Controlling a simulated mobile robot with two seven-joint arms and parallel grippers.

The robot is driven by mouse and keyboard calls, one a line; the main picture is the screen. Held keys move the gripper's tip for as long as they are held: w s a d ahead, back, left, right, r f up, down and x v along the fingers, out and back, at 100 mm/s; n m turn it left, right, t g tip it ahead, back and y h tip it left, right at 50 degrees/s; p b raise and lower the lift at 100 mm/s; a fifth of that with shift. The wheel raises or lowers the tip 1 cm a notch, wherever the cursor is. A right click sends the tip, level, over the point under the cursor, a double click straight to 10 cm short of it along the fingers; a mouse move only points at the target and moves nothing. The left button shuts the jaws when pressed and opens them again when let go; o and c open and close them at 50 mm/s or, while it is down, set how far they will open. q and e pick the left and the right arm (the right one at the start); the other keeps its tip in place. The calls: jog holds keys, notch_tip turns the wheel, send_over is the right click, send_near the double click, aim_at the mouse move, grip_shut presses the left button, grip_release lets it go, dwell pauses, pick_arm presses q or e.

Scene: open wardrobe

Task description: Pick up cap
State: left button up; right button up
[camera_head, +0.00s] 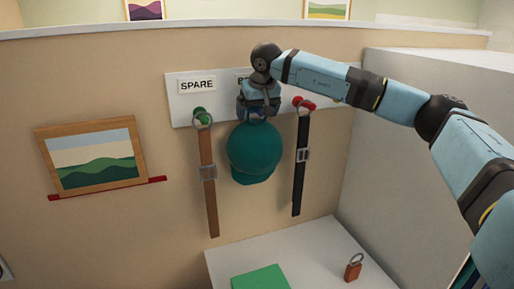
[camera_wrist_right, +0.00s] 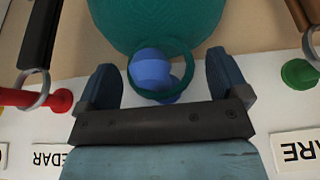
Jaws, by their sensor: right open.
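The teal cap (camera_head: 253,150) hangs on the wall rack, between a brown belt and a black belt. In the right wrist view the cap (camera_wrist_right: 155,18) hangs by a loop (camera_wrist_right: 190,72) around a blue peg (camera_wrist_right: 152,70). My right gripper (camera_head: 258,114) is at the top of the cap, in front of the rack, and hides the peg in the head view. In the right wrist view the right gripper (camera_wrist_right: 163,64) is open, with one finger on each side of the loop and peg. My left gripper is not in view.
The brown belt (camera_head: 208,185) hangs on a green peg (camera_head: 201,117) to the left. The black belt (camera_head: 300,165) hangs on a red peg (camera_head: 304,104) to the right. Below are a white surface (camera_head: 315,250), a green block (camera_head: 260,277) and a small orange tag (camera_head: 353,270).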

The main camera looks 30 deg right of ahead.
jog(key=c, duration=1)
jog(key=shift+r, duration=0.15)
